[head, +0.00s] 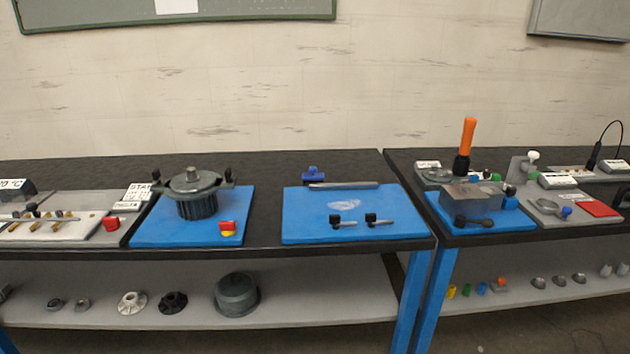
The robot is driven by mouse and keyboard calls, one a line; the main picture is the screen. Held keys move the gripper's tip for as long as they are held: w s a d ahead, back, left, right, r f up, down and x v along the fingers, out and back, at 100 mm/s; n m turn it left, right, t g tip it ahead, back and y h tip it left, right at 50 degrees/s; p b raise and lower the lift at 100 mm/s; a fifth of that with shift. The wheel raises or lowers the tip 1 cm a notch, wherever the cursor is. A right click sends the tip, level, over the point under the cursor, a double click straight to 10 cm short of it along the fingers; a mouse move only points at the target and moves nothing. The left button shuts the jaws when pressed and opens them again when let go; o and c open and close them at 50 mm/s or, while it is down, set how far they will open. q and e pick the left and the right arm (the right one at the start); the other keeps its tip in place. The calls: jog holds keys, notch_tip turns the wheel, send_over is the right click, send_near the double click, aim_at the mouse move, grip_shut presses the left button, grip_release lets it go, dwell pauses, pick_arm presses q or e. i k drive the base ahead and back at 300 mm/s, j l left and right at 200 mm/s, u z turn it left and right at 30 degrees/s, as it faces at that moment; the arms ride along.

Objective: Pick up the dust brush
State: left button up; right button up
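No object shows clearly as a dust brush. An upright orange handle with a black lower end (467,145) stands at the back of the right table, behind a grey metal block (470,194). I cannot make out bristles on it, so I cannot tell whether it is the brush. Two small dark-headed pieces with grey rods lie on the middle blue mat (300,228), one at the left (343,221) and one at the right (379,220). Neither of my grippers is in view.
A dark lidded pot (196,193) stands on the left blue mat (160,225), near a red and yellow button (228,228). A long grey bar (343,185) and a blue fixture (313,175) sit on or by the middle mat. A lower shelf (330,300) holds a grey drum (237,293).

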aim_at(307, 178)
jog(key=i+l, duration=0.2)
jog(key=l, duration=0.2)
jog(key=i+l, duration=0.15)
jog(key=l, duration=0.2)
jog(key=i+l, duration=0.2)
jog(key=l, duration=0.2)
